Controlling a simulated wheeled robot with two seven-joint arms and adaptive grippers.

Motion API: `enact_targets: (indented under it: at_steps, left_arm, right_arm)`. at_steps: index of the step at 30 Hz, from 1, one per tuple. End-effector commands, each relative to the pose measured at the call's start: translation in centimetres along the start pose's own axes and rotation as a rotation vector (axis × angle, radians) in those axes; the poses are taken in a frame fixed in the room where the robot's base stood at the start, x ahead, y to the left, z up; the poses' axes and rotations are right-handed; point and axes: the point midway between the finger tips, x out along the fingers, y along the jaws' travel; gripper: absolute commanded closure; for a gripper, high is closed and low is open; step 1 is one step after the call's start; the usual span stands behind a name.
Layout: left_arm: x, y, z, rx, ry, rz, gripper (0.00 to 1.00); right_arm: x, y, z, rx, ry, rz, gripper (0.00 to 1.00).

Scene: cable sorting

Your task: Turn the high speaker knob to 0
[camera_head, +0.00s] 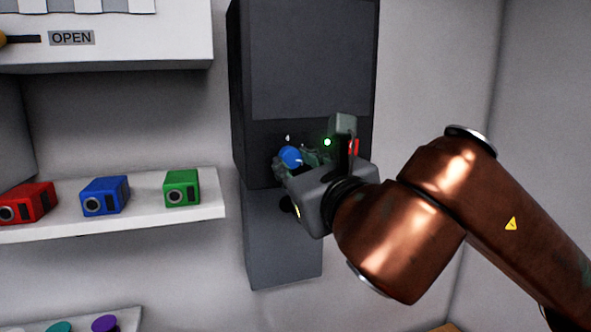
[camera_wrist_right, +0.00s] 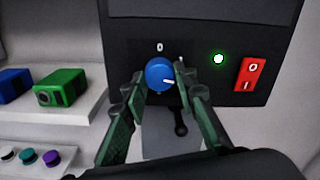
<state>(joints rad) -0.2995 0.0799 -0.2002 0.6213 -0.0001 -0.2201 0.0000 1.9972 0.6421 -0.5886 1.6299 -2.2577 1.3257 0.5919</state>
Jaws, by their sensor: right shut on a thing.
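A blue round knob (camera_head: 290,156) sits on the lower front panel of a tall dark speaker (camera_head: 305,60). In the right wrist view the knob (camera_wrist_right: 160,74) carries a white pointer mark aimed to the right and slightly up. A white "0" label (camera_wrist_right: 159,47) stands above it. My right gripper (camera_head: 300,160) is at the panel, its green fingers on both sides of the knob. In the right wrist view the gripper (camera_wrist_right: 158,80) is shut on the knob. My left gripper is in neither view.
A lit green light (camera_wrist_right: 219,58) and a red switch (camera_wrist_right: 250,75) are right of the knob. A white shelf (camera_head: 150,217) at left holds red (camera_head: 27,203), blue (camera_head: 104,196) and green (camera_head: 181,188) boxes. An "OPEN" sign (camera_head: 72,38) is at upper left.

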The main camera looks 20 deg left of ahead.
Motion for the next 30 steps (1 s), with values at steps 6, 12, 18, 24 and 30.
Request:
enact_targets:
  at_steps: [6, 12, 18, 24, 30]
  left_arm:
    - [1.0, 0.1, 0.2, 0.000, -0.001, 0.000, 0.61]
    - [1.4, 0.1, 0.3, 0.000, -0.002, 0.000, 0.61]
    - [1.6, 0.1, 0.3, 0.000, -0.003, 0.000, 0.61]
    - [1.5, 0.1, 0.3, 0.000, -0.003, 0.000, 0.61]
    - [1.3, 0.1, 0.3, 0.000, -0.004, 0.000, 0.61]
  right_arm:
    - [0.0, -0.1, -0.1, -0.207, 0.001, -0.002, 0.98]
    - [0.0, -0.1, -0.1, -0.397, 0.000, -0.002, 0.98]
    - [0.0, -0.2, 0.1, -0.588, 0.000, -0.001, 0.98]
    - [0.0, -0.2, 0.1, -0.777, 0.000, -0.001, 0.98]
    - [0.0, -0.2, 0.2, -0.968, 0.001, -0.001, 0.98]
